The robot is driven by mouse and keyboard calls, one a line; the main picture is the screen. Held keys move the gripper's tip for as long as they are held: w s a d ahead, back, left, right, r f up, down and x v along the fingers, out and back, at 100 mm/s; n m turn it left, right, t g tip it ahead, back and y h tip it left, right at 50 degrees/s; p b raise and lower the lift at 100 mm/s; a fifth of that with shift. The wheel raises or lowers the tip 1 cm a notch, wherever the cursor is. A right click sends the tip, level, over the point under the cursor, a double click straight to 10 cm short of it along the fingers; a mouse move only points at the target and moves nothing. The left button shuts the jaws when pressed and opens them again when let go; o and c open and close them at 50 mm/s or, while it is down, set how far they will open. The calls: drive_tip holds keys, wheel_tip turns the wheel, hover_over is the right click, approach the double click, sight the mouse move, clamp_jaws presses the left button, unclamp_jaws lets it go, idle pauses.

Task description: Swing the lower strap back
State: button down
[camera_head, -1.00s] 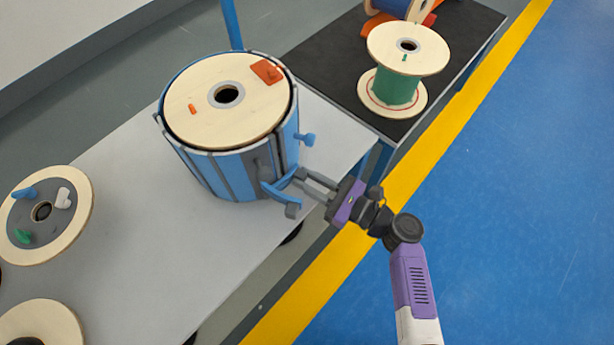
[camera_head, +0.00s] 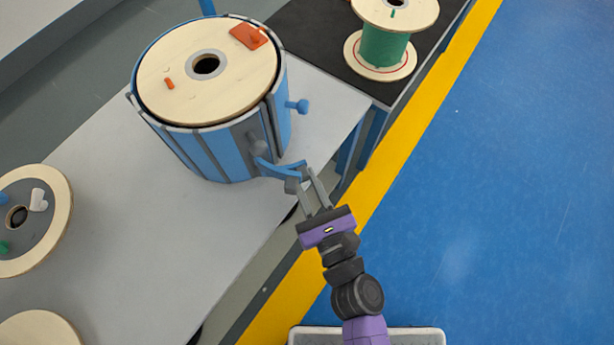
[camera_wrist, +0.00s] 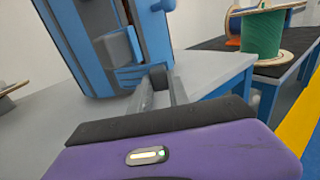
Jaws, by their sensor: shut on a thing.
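The blue-and-grey drum (camera_head: 190,145) stands upright on the grey table, with a wooden reel (camera_head: 225,65) inside it. The lower strap (camera_head: 277,168) is a short blue piece sticking out from the drum's front right side, away from the wall. My gripper (camera_head: 300,178) is shut on the grey end of the lower strap, beside the table's edge. In the wrist view the drum (camera_wrist: 95,40) fills the upper left, and my gripper's fingers (camera_wrist: 160,90) flank a dark end piece. The rest of the strap is hard to make out there.
A blue knob (camera_head: 300,106) juts from the drum's right side. A black-topped table (camera_head: 325,45) holds a green spool (camera_head: 385,48). Flat wooden reels (camera_head: 55,200) lie at left. Right of the yellow line (camera_head: 375,195), the blue floor is clear.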

drive_tip(key=s+m+h+b, duration=0.1)
drive_tip(key=b, duration=0.1)
drive_tip(key=s+a+m+t+h+b, duration=0.1)
drive_tip(key=s+h+b, duration=0.1)
drive_tip(key=b, duration=0.1)
drive_tip(key=shift+a, duration=0.15)
idle(0.3)
drive_tip(key=shift+a, duration=0.2)
idle(0.8)
